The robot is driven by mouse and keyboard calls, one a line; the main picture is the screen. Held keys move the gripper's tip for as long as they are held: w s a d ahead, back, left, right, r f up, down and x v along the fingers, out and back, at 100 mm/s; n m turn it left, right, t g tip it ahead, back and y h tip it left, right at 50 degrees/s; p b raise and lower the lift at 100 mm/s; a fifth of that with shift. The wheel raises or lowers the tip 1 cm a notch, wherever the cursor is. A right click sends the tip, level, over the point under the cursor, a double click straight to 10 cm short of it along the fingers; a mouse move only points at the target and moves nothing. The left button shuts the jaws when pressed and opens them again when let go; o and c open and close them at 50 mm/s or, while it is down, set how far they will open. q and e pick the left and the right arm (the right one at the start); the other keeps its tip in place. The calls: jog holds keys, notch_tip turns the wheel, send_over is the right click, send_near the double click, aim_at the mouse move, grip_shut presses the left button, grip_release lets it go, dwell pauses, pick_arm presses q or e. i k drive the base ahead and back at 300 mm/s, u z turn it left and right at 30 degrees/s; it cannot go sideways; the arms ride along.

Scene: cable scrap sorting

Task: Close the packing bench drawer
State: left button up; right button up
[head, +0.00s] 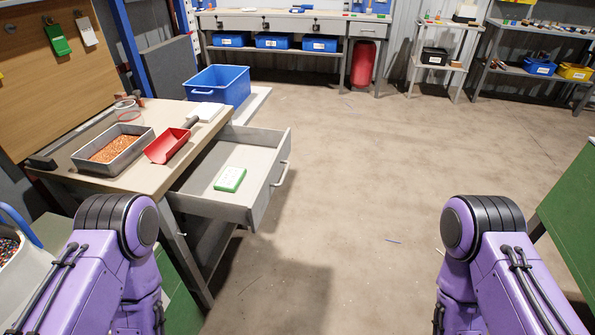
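The packing bench drawer (210,199) is pulled far out from the right side of the wooden-topped bench (92,185). A green and white box (230,179) lies inside on the drawer floor. Purple sections of both my arms show at the lower left and lower right. Neither gripper shows, and nothing of mine is seen touching the drawer.
On the bench stand a grey tray of copper granules (127,133) and a red scoop (167,146). A blue crate (216,88) stands behind the bench. A green surface (570,205) edges the right. The floor (380,160) between is largely clear.

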aim_at(264, 154)
jog(key=z, duration=0.2)
jog(key=i, duration=1.35)
jog(key=u, duration=0.2)
jog(key=k, duration=1.35)
jog(key=u, duration=0.15)
jog(key=i, duration=0.8)
jog(key=u, duration=0.55)
